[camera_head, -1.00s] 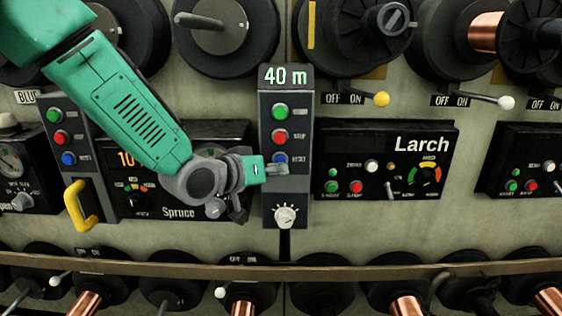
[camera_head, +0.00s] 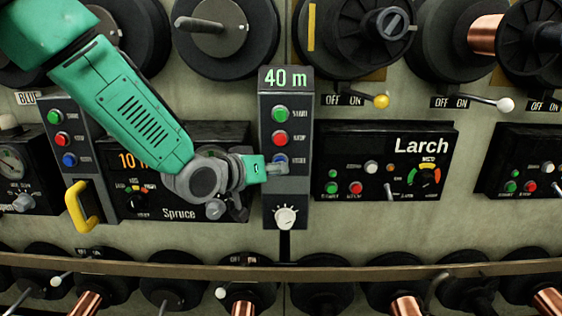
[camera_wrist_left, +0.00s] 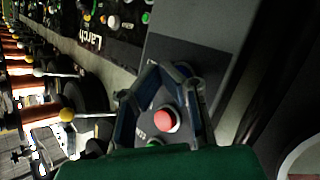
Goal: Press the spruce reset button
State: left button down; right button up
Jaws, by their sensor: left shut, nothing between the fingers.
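The Spruce panel (camera_head: 179,213) is black and partly behind my left arm. Just right of it stands a grey button column (camera_head: 298,207) under a "40 m" display, with a green button (camera_head: 280,114), a red button (camera_head: 280,138) and a blue reset button (camera_head: 280,158). My left gripper (camera_head: 281,168) is shut and empty, its tips at the lower edge of the blue button; I cannot tell whether they touch it. In the left wrist view the gripper (camera_wrist_left: 180,70) hides the blue button, while the red button (camera_wrist_left: 166,119) shows between its finger links. My right gripper is out of view.
A second column with a blue button (camera_head: 69,159) and a yellow handle (camera_head: 80,206) stands left of Spruce. A white-topped knob (camera_head: 286,217) sits below the gripper. The Larch panel (camera_head: 387,160) is to the right. A rail (camera_head: 340,271) runs below, and spools line the top.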

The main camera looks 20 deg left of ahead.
pick_arm(q)
jog(key=shift+w+a, duration=0.1)
jog(key=shift+w, duration=0.35)
dwell(0.6)
jog(key=shift+s, duration=0.1)
jog(key=shift+s+d+p, duration=0.25)
jog(key=shift+s+p, duration=0.05)
jog(key=shift+s, duration=0.5)
jog(key=s+d, duration=0.1)
jog(key=s, duration=0.4)
jog(key=shift+s+d, duration=0.35)
jog(key=shift+s, duration=0.05)
dwell(0.3)
